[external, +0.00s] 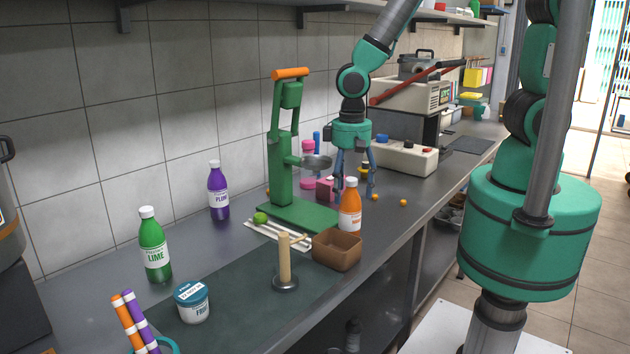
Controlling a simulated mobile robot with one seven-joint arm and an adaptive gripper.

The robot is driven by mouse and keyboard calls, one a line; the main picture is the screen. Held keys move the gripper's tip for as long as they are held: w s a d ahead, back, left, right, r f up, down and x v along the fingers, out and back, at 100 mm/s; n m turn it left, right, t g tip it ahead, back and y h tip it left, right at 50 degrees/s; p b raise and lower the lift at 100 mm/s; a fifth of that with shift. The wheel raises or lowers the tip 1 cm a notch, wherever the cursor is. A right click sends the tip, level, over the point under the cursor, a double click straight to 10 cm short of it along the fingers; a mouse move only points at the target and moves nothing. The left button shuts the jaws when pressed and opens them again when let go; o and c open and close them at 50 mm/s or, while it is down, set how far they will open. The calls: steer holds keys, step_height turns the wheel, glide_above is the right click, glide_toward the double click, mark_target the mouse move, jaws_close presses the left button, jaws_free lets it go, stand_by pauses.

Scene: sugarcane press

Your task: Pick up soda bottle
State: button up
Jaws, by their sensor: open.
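Three soda bottles with white caps stand upright on the grey counter. The green lime bottle (154,248) is at the left, the purple plum bottle (218,193) stands near the wall, and the orange bottle (350,212) stands by the green press. My gripper (355,186) points down with its two fingers apart. Its fingertips are level in the picture with the orange bottle's cap, which overlaps the gap between them. It looks to be behind that bottle, but the depth is hard to tell. Nothing is visibly held.
The green press (282,165) with an orange handle stands left of my gripper. Pink items (308,165) and a control box (402,157) stand behind.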

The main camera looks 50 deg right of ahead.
mark_target(351, 202)
steer(key=f, duration=0.2)
steer(key=f+b, duration=0.1)
steer(key=f, duration=0.1)
steer(key=shift+s+d, duration=0.15)
steer(key=shift+s, duration=0.1)
steer(key=shift+f, duration=0.6)
steer(key=shift+c, duration=0.3)
steer(key=c, duration=1.6)
steer(key=shift+w+r, duration=0.1)
steer(key=shift+r, duration=0.05)
